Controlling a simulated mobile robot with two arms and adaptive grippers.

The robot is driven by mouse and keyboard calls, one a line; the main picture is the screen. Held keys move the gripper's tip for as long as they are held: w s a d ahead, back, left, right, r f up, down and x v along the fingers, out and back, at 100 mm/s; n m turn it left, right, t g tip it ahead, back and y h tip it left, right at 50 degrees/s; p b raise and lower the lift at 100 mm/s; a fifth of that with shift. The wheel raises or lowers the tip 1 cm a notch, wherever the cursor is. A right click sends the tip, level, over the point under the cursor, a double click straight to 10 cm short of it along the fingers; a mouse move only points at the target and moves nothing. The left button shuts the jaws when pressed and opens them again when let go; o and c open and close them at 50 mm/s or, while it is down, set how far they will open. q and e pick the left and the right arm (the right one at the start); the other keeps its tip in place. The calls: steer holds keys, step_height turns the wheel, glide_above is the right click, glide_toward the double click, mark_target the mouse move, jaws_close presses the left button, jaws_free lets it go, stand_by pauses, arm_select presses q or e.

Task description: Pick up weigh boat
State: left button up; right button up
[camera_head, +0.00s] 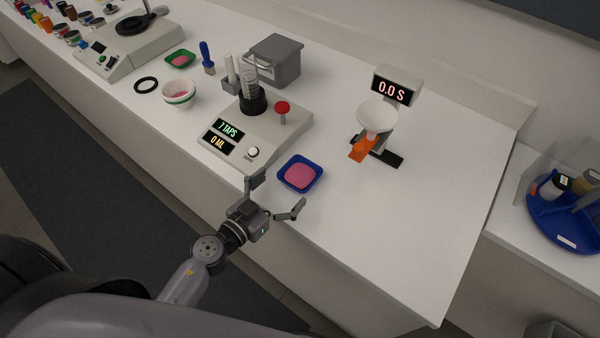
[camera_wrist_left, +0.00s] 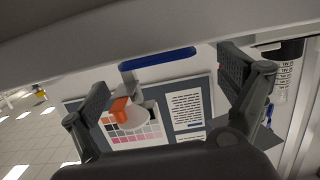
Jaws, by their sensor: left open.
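A blue square weigh boat (camera_head: 300,160) holding pink powder (camera_head: 299,176) sits on the white bench near its front edge. A smaller green boat (camera_head: 180,67), also with pink in it, lies farther back on the left. My left gripper (camera_head: 277,194) is open and empty, just in front of the blue boat, its fingers spread towards it. In the left wrist view, which looks upside down, the blue boat (camera_wrist_left: 157,60) shows edge-on as a blue bar between the open fingers (camera_wrist_left: 165,85). My right gripper is not in view.
A tapping device (camera_head: 285,140) with displays and a red knob stands just behind left. A white funnel (camera_head: 377,117) with an orange chute and timer stands behind right. A white bowl (camera_head: 178,97) and grey box (camera_head: 275,60) are farther back. The bench's right front is clear.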

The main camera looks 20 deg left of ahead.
mark_target(308, 165)
arm_select(q)
steer(key=x, duration=0.5)
steer(key=shift+w+d+f, duration=0.15)
steer(key=shift+d+f, duration=0.05)
steer(key=shift+c, duration=0.5)
steer(key=c, duration=1.2)
steer(key=shift+r, duration=0.1)
